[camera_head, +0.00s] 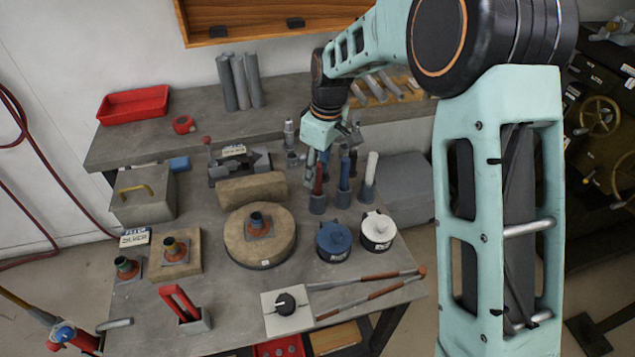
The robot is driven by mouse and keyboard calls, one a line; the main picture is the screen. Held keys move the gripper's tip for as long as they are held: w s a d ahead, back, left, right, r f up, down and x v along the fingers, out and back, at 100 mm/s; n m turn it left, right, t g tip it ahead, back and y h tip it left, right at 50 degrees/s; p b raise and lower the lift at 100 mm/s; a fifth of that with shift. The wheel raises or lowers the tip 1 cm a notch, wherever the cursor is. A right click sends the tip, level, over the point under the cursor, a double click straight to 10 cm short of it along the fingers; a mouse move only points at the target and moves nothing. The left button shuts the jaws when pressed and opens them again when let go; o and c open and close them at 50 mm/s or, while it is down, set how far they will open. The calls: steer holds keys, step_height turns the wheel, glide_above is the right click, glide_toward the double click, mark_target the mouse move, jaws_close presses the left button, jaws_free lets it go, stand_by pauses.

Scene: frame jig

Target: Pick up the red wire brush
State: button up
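A slim red-handled tool (319,178), which looks like the red wire brush, stands upright in a small grey cup (317,204) on the workbench. Its bristles cannot be made out. My gripper (326,155) hangs over the bench, pointing down, just above and around the top of the red handle. Its fingers are small and partly hidden, so I cannot tell whether they are open or touch the handle. A blue-handled tool (344,168) and a pale-handled tool (371,167) stand in similar cups to the right.
A blue pot (334,242) and a white pot (378,232) stand in front of the cups. A round tan block (243,240) and a long tan block (252,188) lie to the left. A red-handled holder (180,303) stands front left. Bare bench (235,310) shows near the front.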

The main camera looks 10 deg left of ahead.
mark_target(318, 187)
steer(key=f, duration=0.4)
steer(key=shift+a, duration=0.25)
jaws_close()
